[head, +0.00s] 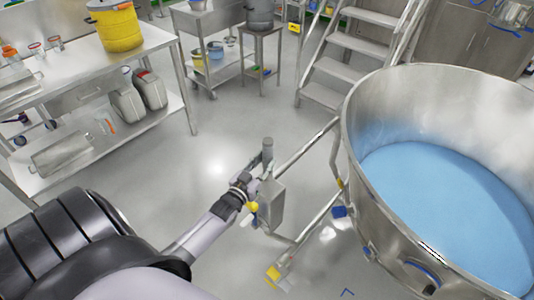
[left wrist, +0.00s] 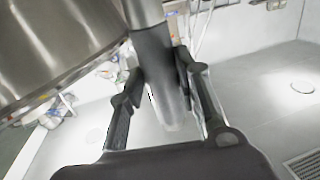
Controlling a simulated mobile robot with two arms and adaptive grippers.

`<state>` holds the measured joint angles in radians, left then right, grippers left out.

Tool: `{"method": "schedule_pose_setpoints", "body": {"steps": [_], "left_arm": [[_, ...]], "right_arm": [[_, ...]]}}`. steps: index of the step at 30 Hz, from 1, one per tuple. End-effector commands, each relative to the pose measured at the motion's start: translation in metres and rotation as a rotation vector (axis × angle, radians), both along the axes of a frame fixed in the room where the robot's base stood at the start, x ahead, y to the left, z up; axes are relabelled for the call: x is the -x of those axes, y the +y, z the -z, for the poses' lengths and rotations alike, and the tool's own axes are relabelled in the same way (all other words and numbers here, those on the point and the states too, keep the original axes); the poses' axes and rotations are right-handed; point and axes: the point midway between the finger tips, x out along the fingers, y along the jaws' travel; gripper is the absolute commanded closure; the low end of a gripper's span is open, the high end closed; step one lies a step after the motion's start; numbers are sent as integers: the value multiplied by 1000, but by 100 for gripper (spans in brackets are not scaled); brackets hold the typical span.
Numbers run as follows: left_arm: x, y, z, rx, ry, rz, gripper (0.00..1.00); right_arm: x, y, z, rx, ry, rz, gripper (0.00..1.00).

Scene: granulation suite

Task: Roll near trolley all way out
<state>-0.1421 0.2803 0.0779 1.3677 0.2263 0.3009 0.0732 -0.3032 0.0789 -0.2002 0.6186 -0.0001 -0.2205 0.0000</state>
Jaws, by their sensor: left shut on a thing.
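The trolley is a large round stainless bowl (head: 385,215) holding blue material (head: 450,190), on a tubular frame with castors, at the right of the head view. Its steel side also shows at the upper left of the left wrist view (left wrist: 50,50). A push bar (head: 305,150) reaches from the frame toward my left arm. My left gripper (head: 262,178) is at the outer end of this bar. In the left wrist view its fingers (left wrist: 160,85) are closed around a dark upright grip (left wrist: 153,55). The exact contact is partly hidden. My right gripper is out of view.
A steel bench (head: 150,40) with a yellow tub (head: 115,27) and several bottles stands at the upper left. Steps (head: 340,70) stand behind the bowl. A blue corner mark (head: 347,292) lies on the floor at the front. Grey floor (head: 215,150) between bench and trolley is clear.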

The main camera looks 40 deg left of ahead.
Motion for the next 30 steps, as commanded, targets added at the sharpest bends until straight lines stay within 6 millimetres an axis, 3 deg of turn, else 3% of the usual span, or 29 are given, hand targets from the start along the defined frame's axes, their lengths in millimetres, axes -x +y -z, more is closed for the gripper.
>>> {"method": "schedule_pose_setpoints", "body": {"steps": [1,17,18,26,30], "left_arm": [[-4,7,-14,-7,-26,-9,100],[-1,8,-16,-8,-33,-8,100],[-1,8,-16,-8,-33,-8,68],[1,6,-11,-5,-24,-8,51],[1,5,-9,-3,-20,-6,50]], "right_arm": [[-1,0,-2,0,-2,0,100],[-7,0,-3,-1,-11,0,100],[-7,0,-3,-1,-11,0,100],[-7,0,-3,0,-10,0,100],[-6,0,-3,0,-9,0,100]]}}
